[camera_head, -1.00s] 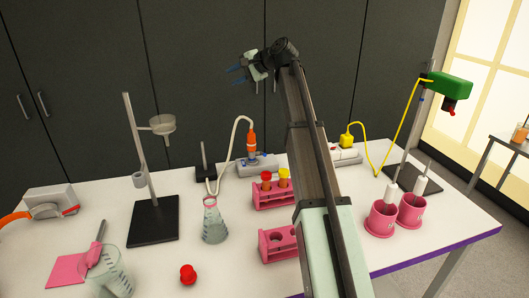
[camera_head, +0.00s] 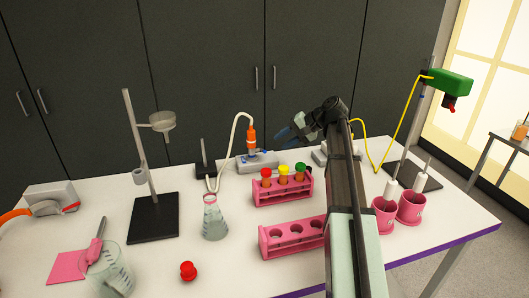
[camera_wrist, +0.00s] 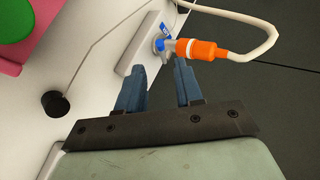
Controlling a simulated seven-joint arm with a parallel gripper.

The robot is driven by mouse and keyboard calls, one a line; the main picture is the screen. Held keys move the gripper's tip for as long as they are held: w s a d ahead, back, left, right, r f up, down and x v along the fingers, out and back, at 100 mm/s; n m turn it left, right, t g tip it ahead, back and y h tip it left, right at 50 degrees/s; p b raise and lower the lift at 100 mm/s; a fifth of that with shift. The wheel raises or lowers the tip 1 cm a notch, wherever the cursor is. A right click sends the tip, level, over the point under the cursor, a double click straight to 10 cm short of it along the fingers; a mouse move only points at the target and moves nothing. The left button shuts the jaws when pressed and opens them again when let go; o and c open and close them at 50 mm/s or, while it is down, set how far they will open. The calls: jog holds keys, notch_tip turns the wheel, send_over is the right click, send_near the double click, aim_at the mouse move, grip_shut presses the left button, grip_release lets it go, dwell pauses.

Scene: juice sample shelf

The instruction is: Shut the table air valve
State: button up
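A pale valve box (camera_head: 243,164) stands at the back of the table, with an orange hose fitting (camera_head: 251,140) and a small blue handle (camera_head: 264,152). In the wrist view the blue handle (camera_wrist: 164,37) sits beside the orange fitting (camera_wrist: 205,50) on the pale box (camera_wrist: 136,48). My gripper (camera_head: 284,140) is to the right of the fitting in the head view. In the wrist view my gripper (camera_wrist: 158,84) is open and empty, its two blue fingers apart, with the fitting and handle just beyond the tips. I cannot tell the handle's exact angle.
A pink rack (camera_head: 270,195) with three capped tubes and an empty pink rack (camera_head: 275,249) stand in front. A conical flask (camera_head: 215,222) joins the white hose. Another valve box (camera_head: 45,197) with a red handle is at far left. A yellow cable runs right.

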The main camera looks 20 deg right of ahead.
aim_at(265, 151)
jog(key=x, duration=0.9)
jog(key=shift+w+a+f, duration=0.1)
jog(key=shift+a+f, duration=0.1)
jog(key=shift+a, duration=0.1)
jog(key=shift+c, duration=0.4)
grip_shut()
